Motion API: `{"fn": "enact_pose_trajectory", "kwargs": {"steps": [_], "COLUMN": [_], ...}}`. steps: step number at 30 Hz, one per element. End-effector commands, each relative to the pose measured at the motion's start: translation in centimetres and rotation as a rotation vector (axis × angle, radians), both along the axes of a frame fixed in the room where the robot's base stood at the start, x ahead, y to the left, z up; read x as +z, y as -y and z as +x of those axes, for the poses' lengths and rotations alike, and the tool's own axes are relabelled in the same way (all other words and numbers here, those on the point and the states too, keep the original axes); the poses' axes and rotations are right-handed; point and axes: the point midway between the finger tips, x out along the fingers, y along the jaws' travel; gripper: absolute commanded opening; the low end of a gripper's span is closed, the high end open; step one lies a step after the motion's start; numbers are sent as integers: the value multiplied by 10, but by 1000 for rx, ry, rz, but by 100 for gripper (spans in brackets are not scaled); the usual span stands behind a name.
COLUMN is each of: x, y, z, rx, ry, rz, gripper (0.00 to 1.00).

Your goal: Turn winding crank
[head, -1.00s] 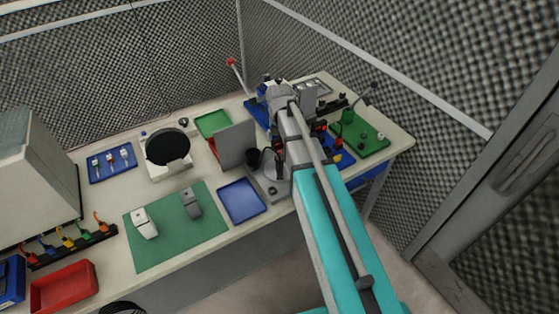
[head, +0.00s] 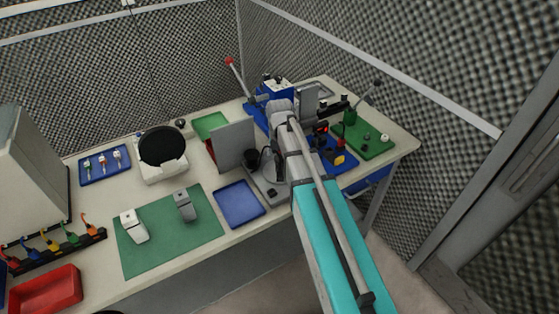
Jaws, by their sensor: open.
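A red-knobbed lever (head: 229,60) rises behind the wrist by a blue box (head: 277,88). A grey upright panel (head: 233,146) stands left of the wrist. A blue tray (head: 240,204) and green mat (head: 165,241) lie at the front. Padded walls enclose the bench.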

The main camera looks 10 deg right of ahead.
Motion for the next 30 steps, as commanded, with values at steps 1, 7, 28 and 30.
{"fn": "enact_pose_trajectory", "kwargs": {"steps": [1,7,28,30], "x": [-3,-5,-5,-5], "y": [0,0,0,0], "z": [0,0,0,0], "rx": [0,0,0,-1], "ry": [0,0,0,0], "rz": [0,0,0,0], "gripper": [90,90,9,9]}}
